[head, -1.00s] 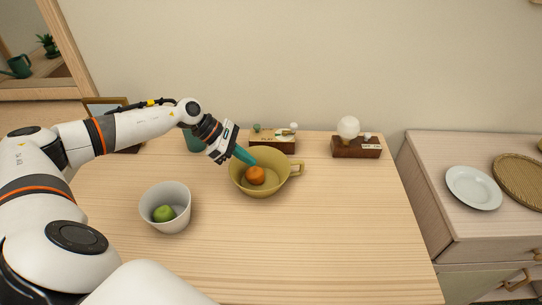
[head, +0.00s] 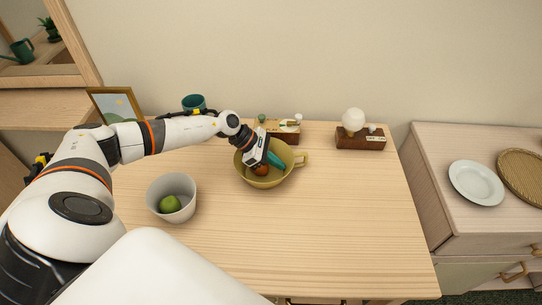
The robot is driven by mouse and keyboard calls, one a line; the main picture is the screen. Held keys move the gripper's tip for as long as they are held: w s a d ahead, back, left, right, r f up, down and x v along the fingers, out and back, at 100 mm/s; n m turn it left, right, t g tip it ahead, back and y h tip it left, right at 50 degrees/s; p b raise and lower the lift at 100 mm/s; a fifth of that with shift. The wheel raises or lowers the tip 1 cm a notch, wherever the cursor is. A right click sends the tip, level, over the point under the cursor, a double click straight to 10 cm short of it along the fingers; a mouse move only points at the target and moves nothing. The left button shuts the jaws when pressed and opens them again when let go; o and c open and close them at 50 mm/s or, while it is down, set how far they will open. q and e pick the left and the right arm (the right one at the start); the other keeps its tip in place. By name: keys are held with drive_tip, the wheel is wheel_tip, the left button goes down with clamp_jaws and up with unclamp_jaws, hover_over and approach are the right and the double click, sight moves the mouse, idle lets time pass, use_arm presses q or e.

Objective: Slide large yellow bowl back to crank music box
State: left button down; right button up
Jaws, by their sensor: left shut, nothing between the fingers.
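The large yellow bowl (head: 246,179) stands on the table with its handle pointing right. An orange fruit (head: 261,170) lies inside it, partly hidden by my gripper. My left gripper (head: 277,161) reaches over the bowl from the left. Its teal fingers are shut and empty, with the tips inside the bowl's outline near the far right inner wall. I cannot tell whether they touch it. A small wooden box with little figures on top, seemingly the crank music box (head: 288,129), stands just behind the bowl, partly covered by my wrist. My right gripper is out of view.
A white bowl (head: 185,207) with a green apple (head: 170,204) stands at front left. A teal cup (head: 193,103) and a picture frame (head: 113,104) are at back left. A wooden block with a white globe (head: 353,120) stands at back right. The table's front right is clear.

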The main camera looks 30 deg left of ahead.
sight(289, 163)
use_arm(q)
drive_tip(key=d, duration=0.1)
drive_tip(key=w+d, duration=0.1)
drive_tip(key=shift+w+d, duration=0.25)
drive_tip(key=shift+d, duration=0.15)
drive_tip(key=shift+w+d, duration=0.15)
drive_tip(key=shift+d, duration=0.1)
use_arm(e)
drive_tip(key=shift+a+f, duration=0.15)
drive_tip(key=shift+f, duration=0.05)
use_arm(q)
drive_tip(key=shift+a, duration=0.1)
